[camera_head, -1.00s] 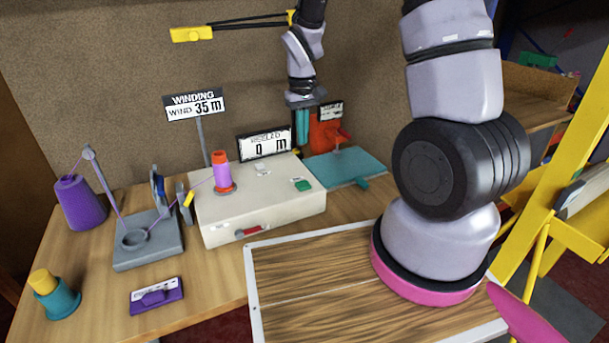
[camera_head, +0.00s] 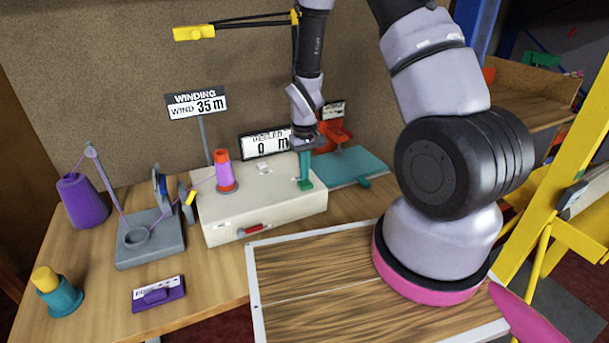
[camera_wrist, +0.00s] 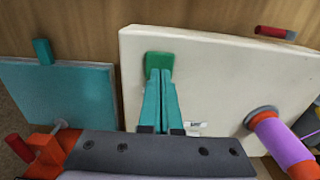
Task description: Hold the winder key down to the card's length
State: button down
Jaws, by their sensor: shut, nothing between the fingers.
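The winder is a cream box (camera_head: 265,210) on the bench, with a green key (camera_wrist: 159,60) on its top near the right end. My gripper (camera_head: 304,182) is shut and empty, its teal fingers pointing down at the key. In the wrist view the fingertips (camera_wrist: 160,76) overlap the key's near edge; I cannot tell whether they press it. The card (camera_head: 197,104) above the bench reads "WINDING, WIND 35 m". The counter sign (camera_head: 264,142) behind the box reads 0 m. A purple and orange spool (camera_head: 224,172) stands on the box's left part, with purple thread running to it.
A purple yarn cone (camera_head: 82,200) and a grey thread stand (camera_head: 150,238) are at left. A teal-based device (camera_head: 345,166) with an orange part stands right of the box. A purple block (camera_head: 158,293) and a teal pot (camera_head: 60,296) lie in front.

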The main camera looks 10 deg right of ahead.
aim_at(305, 184)
jog(key=shift+f, duration=0.75)
jog(key=shift+f, duration=0.5)
jog(key=shift+s+f, duration=0.15)
jog(key=shift+f, duration=0.25)
jog(key=shift+s, duration=0.1)
dwell(5.8)
